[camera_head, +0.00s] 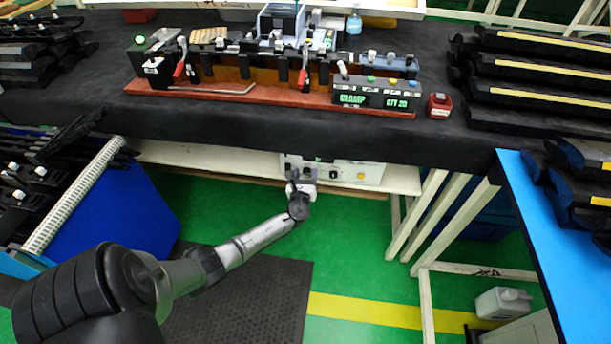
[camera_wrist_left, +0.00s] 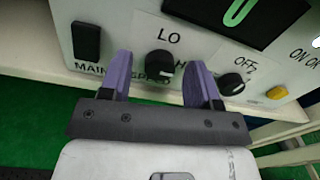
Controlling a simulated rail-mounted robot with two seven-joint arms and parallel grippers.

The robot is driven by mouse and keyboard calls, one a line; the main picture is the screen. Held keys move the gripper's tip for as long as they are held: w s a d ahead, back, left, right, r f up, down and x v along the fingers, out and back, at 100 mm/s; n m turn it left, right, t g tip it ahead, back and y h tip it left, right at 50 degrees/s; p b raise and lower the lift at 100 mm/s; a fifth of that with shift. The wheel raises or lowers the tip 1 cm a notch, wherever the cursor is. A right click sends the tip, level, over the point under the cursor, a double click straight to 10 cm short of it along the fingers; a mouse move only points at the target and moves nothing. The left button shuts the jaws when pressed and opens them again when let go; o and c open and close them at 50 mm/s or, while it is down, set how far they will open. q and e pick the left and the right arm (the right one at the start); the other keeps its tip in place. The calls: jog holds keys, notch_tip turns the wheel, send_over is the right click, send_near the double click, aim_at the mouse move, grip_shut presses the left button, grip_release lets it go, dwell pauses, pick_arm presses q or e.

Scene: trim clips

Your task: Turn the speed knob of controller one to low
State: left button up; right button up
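A white controller box (camera_head: 358,172) sits on the shelf under the black-covered bench. In the left wrist view its panel (camera_wrist_left: 120,14) shows a black speed knob (camera_wrist_left: 160,63), with "LO" above it, part of an "H" to its right and a partly hidden "SPEED" label below. The knob's white mark points to the lower right. My left gripper (camera_head: 302,170) is in front of the panel. In the wrist view its purple fingers (camera_wrist_left: 157,80) are open, one on each side of the knob, with visible gaps. Whether this is controller one is not readable. My right gripper is not in view.
On the panel are a black main switch (camera_wrist_left: 86,40), another black knob (camera_wrist_left: 232,84) marked "OFF" and a yellow button (camera_wrist_left: 277,93). The bench (camera_head: 215,125) overhangs the shelf. A blue bin (camera_head: 125,215) stands left, and white bench legs (camera_head: 440,215) stand right.

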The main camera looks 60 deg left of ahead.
pick_arm(q)
jog(key=c, duration=0.9)
jog(key=shift+f+n+b, duration=0.15)
jog(key=shift+n+b, duration=0.5)
jog(key=shift+n, duration=0.05)
jog(key=n+b, duration=0.2)
jog(key=shift+n, duration=0.3)
jog(key=n+b, duration=0.4)
jog(key=n, duration=0.1)
jog(key=shift+f+n, duration=0.1)
jog(key=shift+n, duration=0.2)
jog(key=n+b, duration=0.3)
jog(key=n, duration=0.2)
jog(key=shift+y+b, duration=0.3)
jog(key=shift+b, duration=0.05)
jog(key=n+b, duration=0.1)
jog(key=n, duration=0.1)
jog(key=shift+n, duration=0.4)
jog(key=shift+n+b, duration=0.3)
jog(key=shift+b, duration=0.05)
jog(key=shift+n, duration=0.3)
